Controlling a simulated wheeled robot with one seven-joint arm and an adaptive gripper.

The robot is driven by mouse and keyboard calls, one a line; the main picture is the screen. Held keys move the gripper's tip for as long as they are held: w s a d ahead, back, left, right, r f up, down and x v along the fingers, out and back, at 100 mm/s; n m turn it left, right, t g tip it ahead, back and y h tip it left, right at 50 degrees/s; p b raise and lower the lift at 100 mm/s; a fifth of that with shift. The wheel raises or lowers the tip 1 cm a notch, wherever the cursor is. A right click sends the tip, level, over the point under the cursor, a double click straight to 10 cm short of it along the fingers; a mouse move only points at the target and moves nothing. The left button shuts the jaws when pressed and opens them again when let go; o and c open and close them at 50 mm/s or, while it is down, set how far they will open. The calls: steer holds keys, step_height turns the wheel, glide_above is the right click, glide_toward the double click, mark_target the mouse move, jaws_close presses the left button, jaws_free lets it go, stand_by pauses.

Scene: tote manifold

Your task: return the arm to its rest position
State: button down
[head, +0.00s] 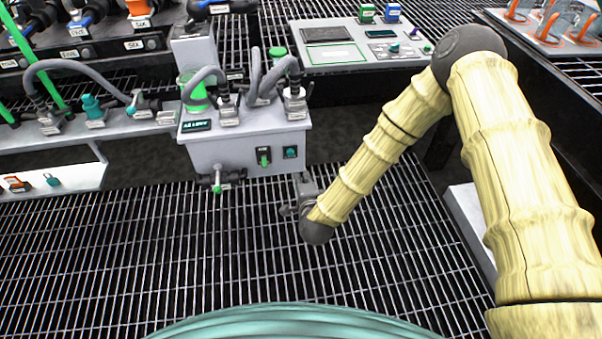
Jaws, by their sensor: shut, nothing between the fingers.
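My arm comes in from the lower right, bends at a dark joint near the top, and slopes down to the left. My gripper (302,186) is at its end, just below the lower right corner of the white manifold box. It looks small and partly hidden by the wrist, with its fingers together and nothing seen between them. Whether it touches the box cannot be told from this view.
The white manifold box (225,150) carries grey hoses and a green-lit cylinder. A panel (305,54) stands behind it. A shelf with fittings (60,152) is at left, a tray with orange hooks (548,42) at upper right. The grated floor (150,250) in front is clear.

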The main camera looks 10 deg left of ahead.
stand_by(0.5)
steer(key=s+d+f+n+g+h, duration=0.1)
steer(key=s+d+f+n+g, duration=0.25)
steer(key=s+d+f, duration=0.35)
steer(key=s+d+f+n+g, duration=0.35)
steer(key=s+d+f, duration=0.25)
steer(key=s, duration=0.4)
steer(key=s+d+n+g+h, duration=0.2)
steer(key=s+d+n+g, duration=0.2)
steer(key=s+d, duration=0.55)
steer(key=s+d+n+g+h, duration=0.1)
steer(key=s+d+n+g, duration=0.2)
steer(key=s+d, duration=0.7)
steer(key=s+a+r+p, duration=0.1)
steer(key=r+p, duration=1.4)
steer(key=p, duration=0.1)
steer(key=s+a+r+p, duration=0.2)
steer(key=r+p, duration=1.4)
